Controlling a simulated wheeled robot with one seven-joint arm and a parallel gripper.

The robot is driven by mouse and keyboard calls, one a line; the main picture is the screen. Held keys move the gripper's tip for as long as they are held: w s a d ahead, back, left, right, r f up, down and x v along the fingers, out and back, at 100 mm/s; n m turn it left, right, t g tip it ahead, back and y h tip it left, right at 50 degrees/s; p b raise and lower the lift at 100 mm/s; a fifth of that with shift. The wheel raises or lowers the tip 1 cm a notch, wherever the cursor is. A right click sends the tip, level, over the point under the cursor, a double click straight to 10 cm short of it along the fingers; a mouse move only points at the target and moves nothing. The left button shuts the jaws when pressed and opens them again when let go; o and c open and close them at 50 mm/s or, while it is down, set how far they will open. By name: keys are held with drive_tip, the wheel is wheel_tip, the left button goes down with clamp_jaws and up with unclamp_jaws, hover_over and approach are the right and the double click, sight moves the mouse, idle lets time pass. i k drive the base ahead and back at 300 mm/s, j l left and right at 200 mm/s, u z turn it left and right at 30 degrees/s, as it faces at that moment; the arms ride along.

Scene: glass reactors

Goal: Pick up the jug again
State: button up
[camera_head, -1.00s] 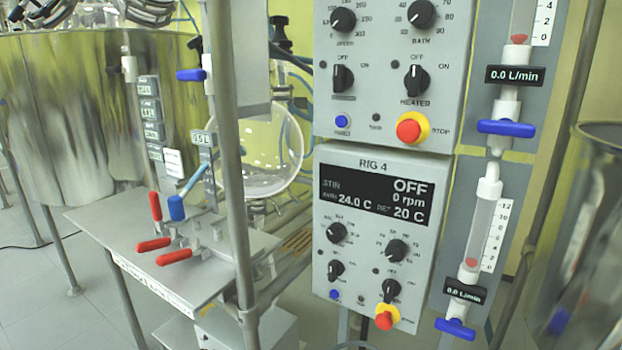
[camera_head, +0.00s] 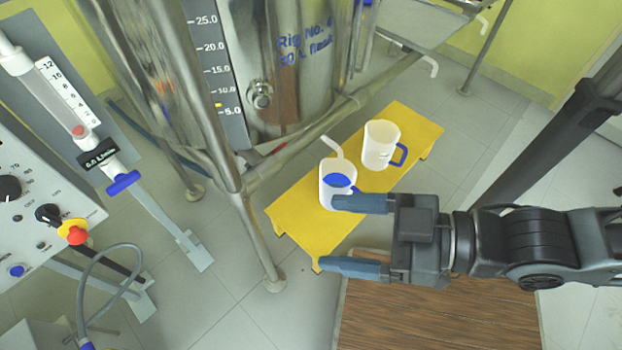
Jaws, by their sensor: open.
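A white jug (camera_head: 326,190) with blue showing in its opening stands toward the middle of a low yellow stand. I cannot tell whether that blue is liquid or another part. A second white jug (camera_head: 378,150) with a blue handle (camera_head: 400,154) stands behind it to the right, upright. My gripper (camera_head: 329,235) is open and reaches in from the right, over the front edge of the stand. Its upper finger overlaps the nearer jug's lower right side in the picture; I cannot tell whether they touch. Nothing shows between the fingers except the stand and floor.
The yellow stand (camera_head: 425,125) is on a tiled floor. A white pipe (camera_head: 332,146) ends by the nearer jug's rim. A steel vessel (camera_head: 300,90) and frame posts (camera_head: 215,130) rise behind and left. A brown wooden-looking surface (camera_head: 440,318) lies below my arm.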

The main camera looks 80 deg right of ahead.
sight(337, 176)
drive_tip(key=i+j+z, duration=0.15)
drive_tip(key=j+z, duration=0.25)
drive_tip(key=i+j+z, duration=0.15)
drive_tip(key=j+z, duration=0.65)
drive_tip(key=i+l, duration=0.05)
drive_tip(key=l, duration=0.05)
